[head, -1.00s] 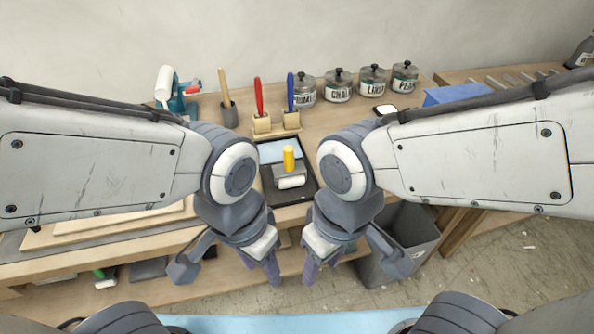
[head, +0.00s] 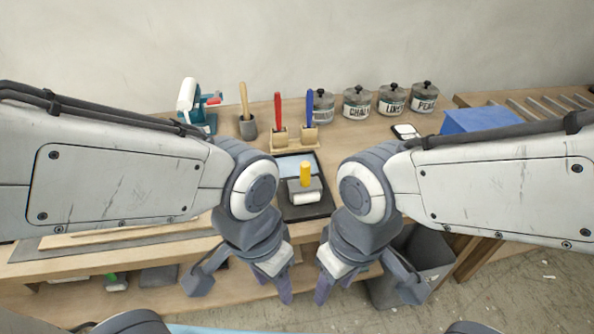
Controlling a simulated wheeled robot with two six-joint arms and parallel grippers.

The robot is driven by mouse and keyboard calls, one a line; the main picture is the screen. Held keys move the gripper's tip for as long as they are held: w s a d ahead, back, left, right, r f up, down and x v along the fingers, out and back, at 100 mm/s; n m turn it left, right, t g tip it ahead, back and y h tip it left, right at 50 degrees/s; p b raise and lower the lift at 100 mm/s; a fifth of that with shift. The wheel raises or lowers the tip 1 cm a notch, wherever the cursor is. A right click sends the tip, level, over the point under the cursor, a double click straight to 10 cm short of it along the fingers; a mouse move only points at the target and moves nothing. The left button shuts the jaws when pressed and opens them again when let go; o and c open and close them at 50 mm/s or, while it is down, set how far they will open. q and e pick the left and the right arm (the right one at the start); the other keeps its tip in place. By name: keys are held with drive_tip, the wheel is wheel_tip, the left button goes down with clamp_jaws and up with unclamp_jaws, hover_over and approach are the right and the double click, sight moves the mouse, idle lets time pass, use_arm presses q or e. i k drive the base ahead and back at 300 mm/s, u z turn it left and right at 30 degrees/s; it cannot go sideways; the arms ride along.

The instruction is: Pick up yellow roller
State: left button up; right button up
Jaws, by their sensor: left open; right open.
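The yellow roller shows as an upright yellow handle (head: 305,174) above a white roller head (head: 305,197), on a grey block in a black tray (head: 317,211) on the bench. My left gripper (head: 236,292) hangs in front of the bench edge, to the lower left of the tray, open and empty. My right gripper (head: 369,291) hangs in front of the bench to the lower right of the tray, open and empty. Both are apart from the roller. My forearms hide parts of the bench on each side.
A wooden rack holds a red-handled tool (head: 278,111) and a blue-handled tool (head: 309,108). Several labelled jars (head: 357,103) stand behind. A blue box (head: 478,120) is at right. A grey bin (head: 420,262) stands below the bench on the right. A lower shelf runs under the bench.

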sight(306, 183)
drive_tip(key=z, duration=1.15)
drive_tip(key=i, duration=0.75)
drive_tip(key=u, duration=0.95)
